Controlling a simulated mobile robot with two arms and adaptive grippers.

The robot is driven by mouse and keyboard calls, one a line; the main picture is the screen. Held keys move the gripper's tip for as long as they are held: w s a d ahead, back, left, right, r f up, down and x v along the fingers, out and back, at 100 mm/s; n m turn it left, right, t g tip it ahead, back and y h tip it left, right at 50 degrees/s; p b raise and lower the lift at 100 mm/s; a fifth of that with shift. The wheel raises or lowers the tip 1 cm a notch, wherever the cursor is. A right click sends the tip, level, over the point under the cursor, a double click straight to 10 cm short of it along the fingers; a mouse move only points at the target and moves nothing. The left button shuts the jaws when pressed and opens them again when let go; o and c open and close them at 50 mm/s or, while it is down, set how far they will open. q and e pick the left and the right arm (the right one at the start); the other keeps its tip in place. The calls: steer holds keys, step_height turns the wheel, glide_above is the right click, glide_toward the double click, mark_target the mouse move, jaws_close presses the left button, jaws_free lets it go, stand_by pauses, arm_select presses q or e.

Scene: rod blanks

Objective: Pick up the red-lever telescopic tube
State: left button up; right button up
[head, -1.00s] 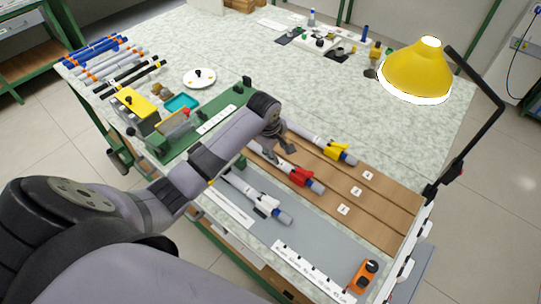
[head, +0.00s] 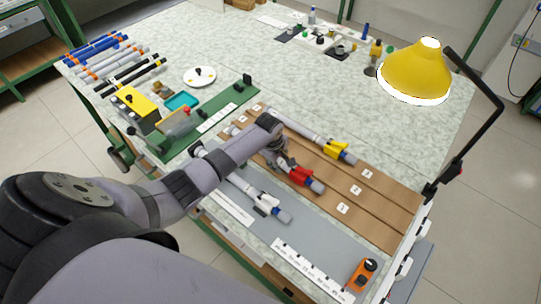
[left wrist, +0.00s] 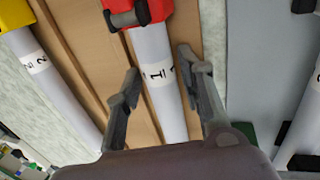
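The red-lever telescopic tube lies in a groove of the brown wooden rack. Its red lever (head: 304,176) shows in the head view just right of my left gripper (head: 279,162), which hides part of the tube. In the left wrist view the grey tube (left wrist: 160,85), marked 1, runs between the fingers of my left gripper (left wrist: 158,80), with the red lever (left wrist: 150,10) at the top edge. The fingers are apart, one on each side of the tube, with gaps visible. My right gripper is not in view.
A yellow-lever tube (head: 338,150) and a white-lever tube (head: 268,203) lie on either side. The rack (head: 385,222) spans the bench front. A yellow lamp (head: 415,72) overhangs the right. An orange device (head: 362,275) sits at the front right corner.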

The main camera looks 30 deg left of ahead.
arm_select(q)
steer(key=c, duration=0.6)
steer(key=shift+r, duration=0.15)
steer(key=shift+c, duration=0.2)
